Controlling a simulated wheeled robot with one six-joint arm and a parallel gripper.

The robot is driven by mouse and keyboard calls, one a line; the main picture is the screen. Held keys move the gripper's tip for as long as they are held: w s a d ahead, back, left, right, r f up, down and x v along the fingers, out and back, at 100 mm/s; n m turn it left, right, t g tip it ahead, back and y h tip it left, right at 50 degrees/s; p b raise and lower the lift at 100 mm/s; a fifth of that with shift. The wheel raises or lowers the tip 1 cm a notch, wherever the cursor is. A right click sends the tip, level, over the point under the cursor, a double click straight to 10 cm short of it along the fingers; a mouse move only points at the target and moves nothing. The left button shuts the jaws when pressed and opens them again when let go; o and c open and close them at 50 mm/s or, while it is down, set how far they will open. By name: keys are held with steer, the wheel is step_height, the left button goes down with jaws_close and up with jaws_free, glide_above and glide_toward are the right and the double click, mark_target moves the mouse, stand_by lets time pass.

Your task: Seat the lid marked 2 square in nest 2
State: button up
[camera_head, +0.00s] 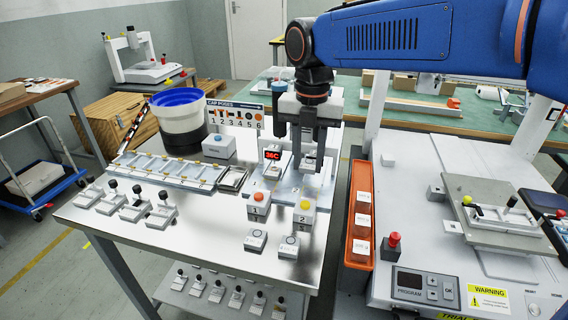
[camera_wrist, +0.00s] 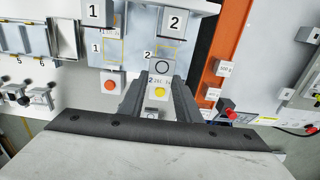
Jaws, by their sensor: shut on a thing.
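The lid's number cannot be read for certain. Nest 2 (camera_wrist: 168,48), a pale fixture with a yellow outline and a small 2 label, lies at the fingertips and is partly covered by them. The lid is over or at the nest. I cannot tell whether it touches the nest floor or sits square.
Nest 1 (camera_wrist: 115,50) is beside it to the left. An orange button (camera_head: 258,197) and a yellow button (camera_head: 304,205) stand in front. An orange bin rack (camera_head: 361,210) borders the right.

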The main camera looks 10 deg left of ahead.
steer(key=shift+w+d+f, duration=0.1)
steer(key=shift+w+d, duration=0.15)
steer(key=shift+d, duration=0.2)
steer(key=shift+f, duration=0.2)
glide_above(309, 195)
steer(key=shift+f, duration=2.95)
steer(key=shift+f, duration=0.7)
steer(key=o, duration=1.1)
step_height(309, 195, up, 17)
steer(key=shift+r, duration=0.2)
